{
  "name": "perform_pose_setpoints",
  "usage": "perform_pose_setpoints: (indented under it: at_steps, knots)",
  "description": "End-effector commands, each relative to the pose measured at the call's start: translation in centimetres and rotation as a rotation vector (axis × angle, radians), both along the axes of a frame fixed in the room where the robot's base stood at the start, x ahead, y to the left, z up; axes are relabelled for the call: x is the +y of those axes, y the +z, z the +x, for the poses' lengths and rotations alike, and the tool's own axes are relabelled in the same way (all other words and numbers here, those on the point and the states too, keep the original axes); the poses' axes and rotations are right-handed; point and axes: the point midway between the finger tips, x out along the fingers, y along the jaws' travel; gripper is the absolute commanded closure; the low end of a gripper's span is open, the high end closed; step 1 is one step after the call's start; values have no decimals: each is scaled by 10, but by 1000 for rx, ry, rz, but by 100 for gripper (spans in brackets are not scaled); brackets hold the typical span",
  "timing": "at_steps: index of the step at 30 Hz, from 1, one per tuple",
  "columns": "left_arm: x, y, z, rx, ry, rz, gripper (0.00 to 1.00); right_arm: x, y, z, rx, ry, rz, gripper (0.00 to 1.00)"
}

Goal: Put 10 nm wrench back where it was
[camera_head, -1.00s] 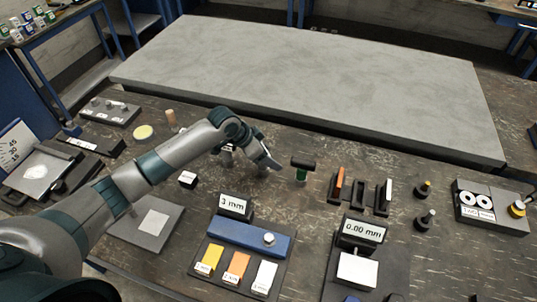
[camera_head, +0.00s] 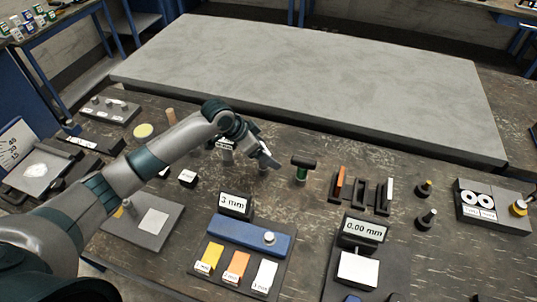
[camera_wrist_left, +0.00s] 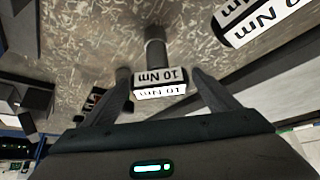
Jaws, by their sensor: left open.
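In the wrist view, a dark piece with a white "10 Nm" label (camera_wrist_left: 160,83) lies between my fingertips, with a dark round shaft behind it. I cannot tell whether the fingers touch it. A second "10 Nm" label (camera_wrist_left: 268,20) shows at the upper right of that view. In the head view, my left gripper (camera_head: 260,158) is low over the table, open, and partly hides a labelled dark piece (camera_head: 225,146) behind it. A black T-handled tool with a green shaft (camera_head: 302,167) stands just to its right. My right gripper is not in view.
A small block with a white label (camera_head: 188,178) sits left of the gripper. In front are a blue gauge block (camera_head: 240,237) on a dark plate and a 0.00 mm display (camera_head: 362,230). Dark holders (camera_head: 362,190) stand to the right. A large grey slab (camera_head: 310,80) lies behind.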

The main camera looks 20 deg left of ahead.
Motion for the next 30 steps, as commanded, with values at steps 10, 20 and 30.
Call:
perform_pose_setpoints:
  at_steps: [10, 20, 30]
  knots:
    - [25, 50, -23, -2, -1, 2, 19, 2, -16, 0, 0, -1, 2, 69]
    - [36, 77, -35, 0, -2, 1, 19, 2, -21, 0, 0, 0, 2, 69]
    - [37, 79, -35, 1, -1, 1, 19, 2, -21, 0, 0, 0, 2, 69]
